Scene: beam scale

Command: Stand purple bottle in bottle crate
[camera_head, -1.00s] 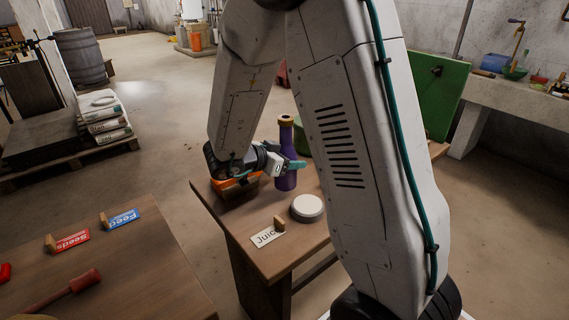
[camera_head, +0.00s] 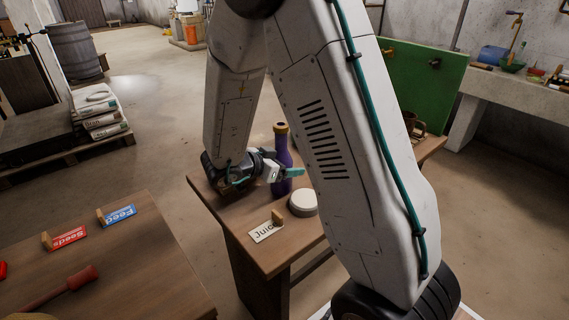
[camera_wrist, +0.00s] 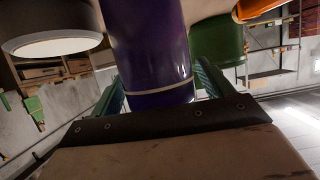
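The purple bottle (camera_head: 282,158) is upright over the wooden table, with a yellowish rim at its top. My gripper (camera_head: 288,174) reaches it from the left, its teal fingers on either side. In the wrist view, the bottle (camera_wrist: 152,50) fills the space between the two fingers (camera_wrist: 160,88), and the grip looks closed on it. I cannot tell whether its base touches the table. An orange edge (camera_wrist: 262,8), perhaps the crate, shows at the wrist view's top right. In the head view, no crate is visible; my wrist covers that part of the table.
A round white lid-like object (camera_head: 303,203) and a "Juice" label (camera_head: 266,231) lie near the table's front. A green container (camera_wrist: 216,40) is beyond the bottle. A second table (camera_head: 150,255) at lower left holds Seeds (camera_head: 64,238) and Feed (camera_head: 117,215) labels.

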